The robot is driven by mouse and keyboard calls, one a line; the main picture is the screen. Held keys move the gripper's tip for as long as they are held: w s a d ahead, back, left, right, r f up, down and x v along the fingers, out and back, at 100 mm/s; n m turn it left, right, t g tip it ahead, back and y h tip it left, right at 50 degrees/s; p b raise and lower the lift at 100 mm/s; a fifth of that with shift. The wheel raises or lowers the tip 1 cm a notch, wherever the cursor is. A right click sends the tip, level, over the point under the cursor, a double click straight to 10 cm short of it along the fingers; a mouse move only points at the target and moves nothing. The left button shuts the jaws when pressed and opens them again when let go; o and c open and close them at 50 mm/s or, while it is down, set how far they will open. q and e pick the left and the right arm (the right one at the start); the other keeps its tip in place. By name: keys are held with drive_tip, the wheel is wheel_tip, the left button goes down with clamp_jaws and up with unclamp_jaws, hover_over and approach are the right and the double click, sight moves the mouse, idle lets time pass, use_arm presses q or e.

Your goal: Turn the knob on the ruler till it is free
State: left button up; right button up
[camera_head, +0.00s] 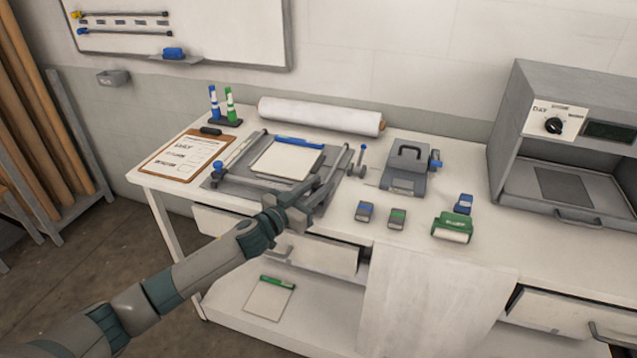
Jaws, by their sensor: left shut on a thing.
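The press board (228,181) lies on the white table with a stack of pale sheets (285,160) under a blue-edged strip. A grey rail with a blue knob (218,165) at its front end runs along the left side. A bar (341,166) runs along the right side, with a blue-topped post (363,148) beside it. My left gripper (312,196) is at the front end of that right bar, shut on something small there. The gripper hides what it grips, which appears to be the ruler's knob. My right gripper is out of view.
A clipboard (184,156) and a marker stand (225,122) are at the left, and a white roll (318,115) is behind. A grey punch (405,172), small blocks (397,217), a green stamp (452,228) and a grey oven (555,145) are at the right. A drawer (310,255) stands open in front.

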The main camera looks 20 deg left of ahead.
use_arm(q)
drive_tip(key=shift+d+n+t+y, duration=0.1)
drive_tip(key=shift+n+t+y, duration=0.3)
drive_tip(key=shift+n+y, duration=0.55)
drive_tip(key=shift+f+n+y+b, duration=0.1)
drive_tip(key=shift+n+y+b, duration=0.3)
drive_tip(key=shift+y, duration=0.75)
drive_tip(key=n+y+b, duration=0.1)
drive_tip(key=n+y, duration=0.1)
drive_tip(key=y, duration=0.1)
drive_tip(key=shift+n+t+y+b, duration=0.25)
drive_tip(key=shift+t+y+b, duration=0.05)
drive_tip(key=shift+b, duration=0.1)
drive_tip(key=shift+n+y+b, duration=0.6)
drive_tip(key=shift+y+b, duration=0.2)
drive_tip(key=shift+y, duration=0.6)
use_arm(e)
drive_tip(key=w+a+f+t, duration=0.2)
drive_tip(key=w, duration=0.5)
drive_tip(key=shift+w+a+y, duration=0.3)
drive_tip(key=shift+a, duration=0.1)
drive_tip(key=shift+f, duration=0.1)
use_arm(q)
drive_tip(key=o, duration=1.1)
drive_tip(key=shift+s, duration=0.15)
